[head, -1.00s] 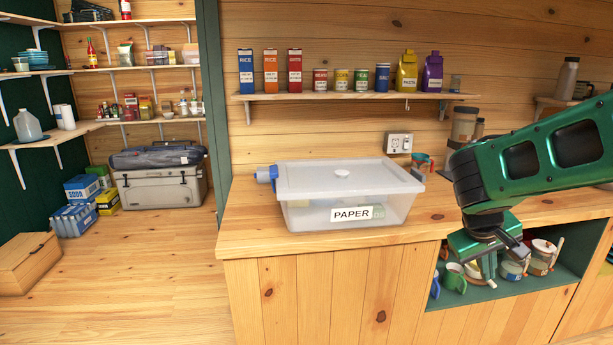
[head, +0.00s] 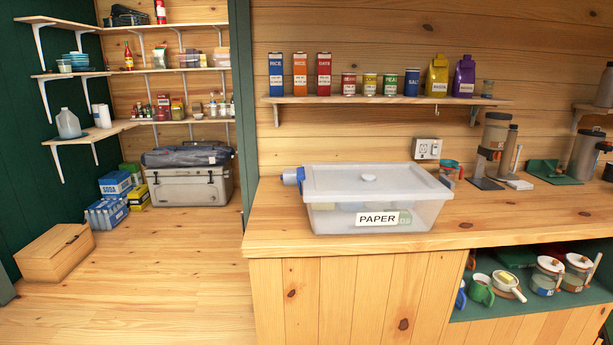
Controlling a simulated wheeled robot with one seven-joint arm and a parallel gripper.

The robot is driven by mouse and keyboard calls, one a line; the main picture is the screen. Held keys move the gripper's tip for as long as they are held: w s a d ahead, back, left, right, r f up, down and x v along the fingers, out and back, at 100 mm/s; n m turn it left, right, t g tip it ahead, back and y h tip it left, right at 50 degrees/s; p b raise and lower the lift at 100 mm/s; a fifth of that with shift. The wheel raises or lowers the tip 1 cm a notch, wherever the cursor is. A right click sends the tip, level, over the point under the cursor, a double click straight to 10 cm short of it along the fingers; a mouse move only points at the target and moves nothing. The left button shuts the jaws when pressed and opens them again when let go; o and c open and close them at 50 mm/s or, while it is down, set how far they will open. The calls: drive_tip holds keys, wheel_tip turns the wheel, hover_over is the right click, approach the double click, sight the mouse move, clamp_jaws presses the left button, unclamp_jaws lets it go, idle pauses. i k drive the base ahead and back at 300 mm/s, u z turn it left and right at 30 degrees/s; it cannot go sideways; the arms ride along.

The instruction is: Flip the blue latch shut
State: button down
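A clear plastic box (head: 326,216) with a PAPER label stands on the wooden counter. Its pale lid (head: 372,183) lies on top. The blue latch (head: 293,176) sticks out sideways at the box's left end, away from the wall of the box. Papers inside show only dimly through the plastic. My gripper is not in view now, so its state does not show.
A grinder-like device (head: 492,150), canisters and cups stand farther right. A shelf of food packages (head: 385,100) hangs above. Open floor (head: 170,270) lies left of the counter.

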sight(301, 171)
drive_tip(key=u, duration=0.4)
drive_tip(key=k, duration=1.05)
drive_tip(key=u, duration=1.05)
drive_tip(key=i, duration=1.2)
drive_tip(key=z, duration=0.75)
drive_tip(key=i, duration=0.75)
drive_tip(key=z, duration=0.45)
